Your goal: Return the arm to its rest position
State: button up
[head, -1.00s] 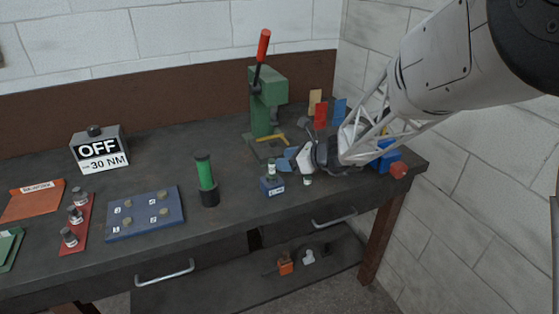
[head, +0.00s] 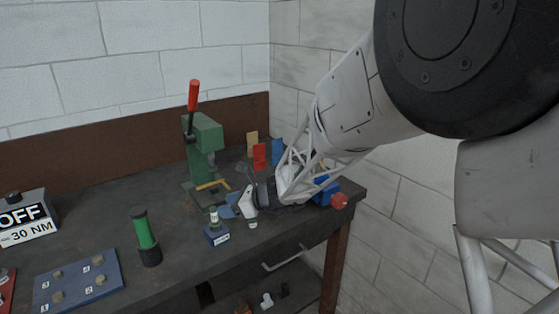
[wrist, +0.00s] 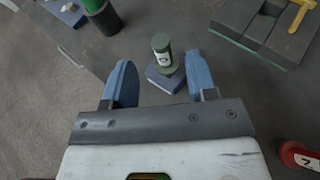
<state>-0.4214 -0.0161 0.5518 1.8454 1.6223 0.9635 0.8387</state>
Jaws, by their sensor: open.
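My gripper (wrist: 160,82) is open in the wrist view, with its two blue fingers apart. Between and just beyond the fingertips, a small green-capped cylinder (wrist: 161,48) stands upright on a blue block (wrist: 165,78). The fingers do not appear to touch it. In the head view my gripper (head: 233,207) is low over the bench, right of the same blue block (head: 217,236) with its cylinder (head: 214,216). My arm reaches in from the upper right, and its links partly hide the gripper.
A green press (head: 203,150) with a red-handled lever stands behind. A green and black cylinder (head: 146,240), a blue plate with bolts (head: 78,283) and an OFF sign box (head: 27,222) are to the left. A blue object (head: 326,190) and red knob (head: 339,201) are near the right edge.

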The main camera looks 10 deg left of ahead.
jog(key=s+d+r+n+h, duration=0.2)
jog(key=s+d+r+n, duration=0.1)
jog(key=s+d, duration=0.3)
jog(key=s+d+r+n+h, duration=0.1)
jog(key=s+d+r+n, duration=0.2)
jog(key=d, duration=0.5)
jog(key=s+d+r+n+h, duration=0.25)
jog(key=s+d+n, duration=0.2)
jog(key=d, duration=0.25)
jog(key=s+d+r+n+t+h, duration=0.1)
jog(key=s+d+n+h, duration=0.7)
jog(key=s+d, duration=1.1)
jog(key=d, duration=0.4)
jog(key=shift+s+d+r+t, duration=0.15)
jog(key=shift+s+t, duration=0.1)
jog(key=shift+t, duration=0.15)
